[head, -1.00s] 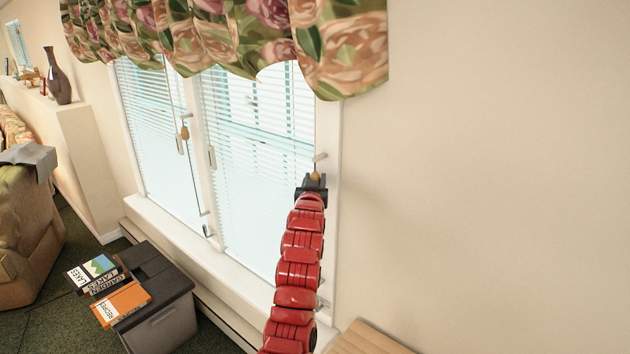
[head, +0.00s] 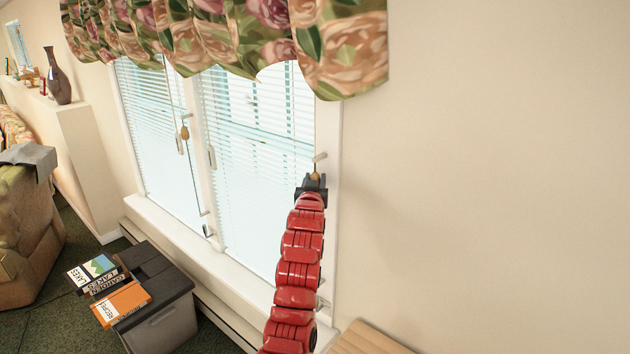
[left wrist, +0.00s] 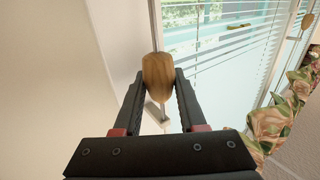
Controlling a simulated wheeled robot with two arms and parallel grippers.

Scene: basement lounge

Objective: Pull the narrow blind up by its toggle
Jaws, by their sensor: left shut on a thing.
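A wooden toggle (head: 316,172) hangs at the right edge of the right-hand blind (head: 240,185). It shows large between the fingers in the left wrist view (left wrist: 158,72). My left gripper (head: 314,181) is shut on this toggle, one finger on each side. The right-hand blind hangs down in its window with its slats lowered. The left-hand blind (head: 150,130) is also lowered, and a second wooden toggle (head: 184,133) hangs near its right edge. I cannot tell for sure which blind is the narrow one. My right gripper is not in view.
A floral valance (head: 340,50) covers the tops of the blinds. A dark-topped cabinet (head: 165,290) with books (head: 115,290) stands below the window on the left. A wooden surface (head: 365,341) shows at the bottom. The wall to the right is bare.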

